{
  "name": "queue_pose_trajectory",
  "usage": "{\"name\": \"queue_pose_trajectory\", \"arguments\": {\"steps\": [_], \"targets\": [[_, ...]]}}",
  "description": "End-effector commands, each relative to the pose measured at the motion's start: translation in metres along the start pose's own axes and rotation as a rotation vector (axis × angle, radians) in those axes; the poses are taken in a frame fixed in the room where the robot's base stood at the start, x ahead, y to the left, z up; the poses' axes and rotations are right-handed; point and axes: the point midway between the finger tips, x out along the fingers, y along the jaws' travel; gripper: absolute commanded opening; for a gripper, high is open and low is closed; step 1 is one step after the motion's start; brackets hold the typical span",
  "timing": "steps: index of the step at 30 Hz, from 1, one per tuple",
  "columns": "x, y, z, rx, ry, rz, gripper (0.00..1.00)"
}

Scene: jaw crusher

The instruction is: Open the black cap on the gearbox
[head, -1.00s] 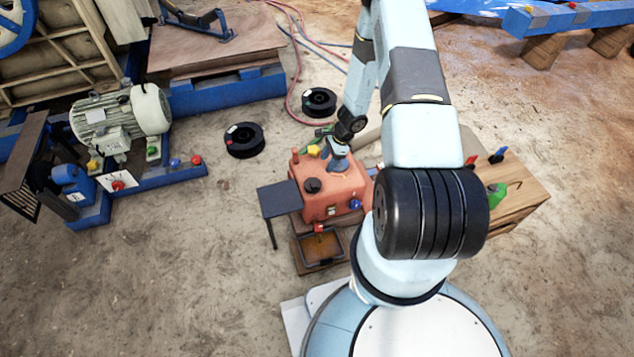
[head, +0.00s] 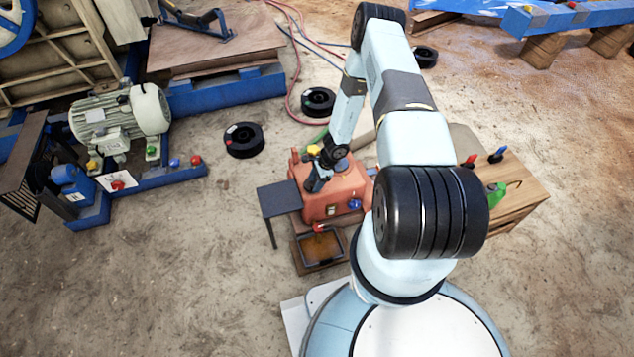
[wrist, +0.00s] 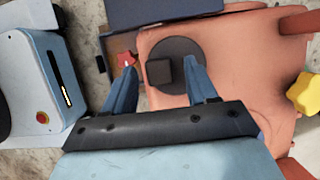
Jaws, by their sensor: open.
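The gearbox (head: 343,194) is an orange-red housing in the middle of the head view, and its top fills much of the right of the wrist view (wrist: 230,45). The black cap (wrist: 174,70) is a round dark disc with a square knob on top. My gripper (wrist: 160,80) is open above the cap in the wrist view. Its right finger overlaps the disc beside the knob, and its left finger is off the disc's left side. I cannot tell its height above the cap. In the head view my gripper (head: 313,186) hides the cap.
A yellow knob (wrist: 306,93) stands on the gearbox at the right. A red knob (wrist: 125,60) is left of the cap. A dark plate (head: 279,199) stands beside the gearbox, and a tray (head: 320,262) with brown contents lies in front. A wooden bench (head: 520,190) stands at right.

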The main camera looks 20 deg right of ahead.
Motion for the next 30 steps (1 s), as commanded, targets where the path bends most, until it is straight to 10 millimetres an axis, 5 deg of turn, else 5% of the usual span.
{"name": "queue_pose_trajectory", "arguments": {"steps": [11, 30], "targets": [[0.0045, 0.0005, -0.0001, 0.0, 0.0, 0.001, 0.57], [0.0039, 0.0002, -0.001, 0.001, 0.0, 0.0, 0.0]]}}
